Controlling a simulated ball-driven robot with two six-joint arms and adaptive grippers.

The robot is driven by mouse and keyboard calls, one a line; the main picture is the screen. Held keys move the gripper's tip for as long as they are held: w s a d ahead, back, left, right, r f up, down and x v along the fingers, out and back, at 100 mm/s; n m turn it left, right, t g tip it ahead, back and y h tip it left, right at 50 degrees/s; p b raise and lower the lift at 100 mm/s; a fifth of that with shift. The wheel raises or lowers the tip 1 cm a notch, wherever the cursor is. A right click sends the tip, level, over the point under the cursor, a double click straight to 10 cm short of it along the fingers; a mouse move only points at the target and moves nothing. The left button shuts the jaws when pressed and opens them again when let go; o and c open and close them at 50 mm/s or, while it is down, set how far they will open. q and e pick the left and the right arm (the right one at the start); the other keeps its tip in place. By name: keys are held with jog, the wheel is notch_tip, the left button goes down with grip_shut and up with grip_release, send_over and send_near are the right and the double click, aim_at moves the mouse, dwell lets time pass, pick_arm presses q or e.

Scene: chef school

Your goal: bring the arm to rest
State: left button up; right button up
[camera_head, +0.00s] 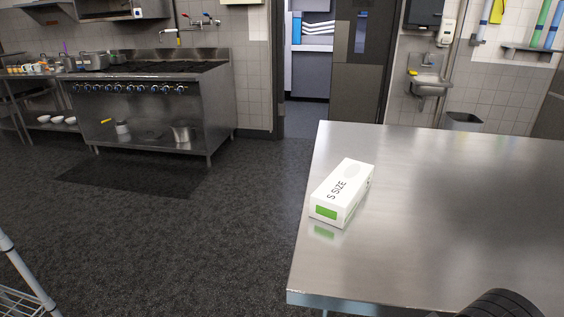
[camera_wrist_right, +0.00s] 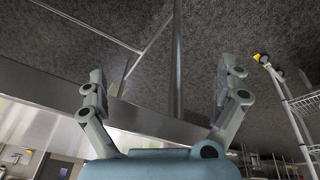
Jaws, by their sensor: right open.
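My right gripper (camera_wrist_right: 163,95) shows in the right wrist view with its two fingers spread wide apart. It is open and holds nothing between the fingers. The edge of a steel table (camera_wrist_right: 150,118) and the dark floor show behind the fingers. In the head view a dark rounded part of my own body shows at the bottom right, over the near part of the steel table (camera_head: 450,215). No gripper shows in the head view, and my left gripper is in neither view.
A white and green box (camera_head: 342,192) marked "S SIZE" lies on the table near its left edge. A steel stove (camera_head: 150,105) stands at the far left. A wire shelf (camera_head: 25,285) is at the lower left. The dark floor (camera_head: 190,235) between is clear.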

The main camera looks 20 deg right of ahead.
jog(key=s+d+f+g+b, duration=0.1)
jog(key=s+f+b, duration=0.2)
jog(key=f, duration=0.9)
jog(key=s+d+f+b, duration=0.1)
jog(key=s+f+b, duration=0.2)
jog(key=f, duration=1)
jog(key=s+f+g+b, duration=0.1)
jog(key=s+f+b, duration=0.5)
jog(key=s+f, duration=1)
notch_tip(320, 180, down, 2)
jog(key=shift+d+f, duration=0.1)
jog(key=shift+d, duration=0.1)
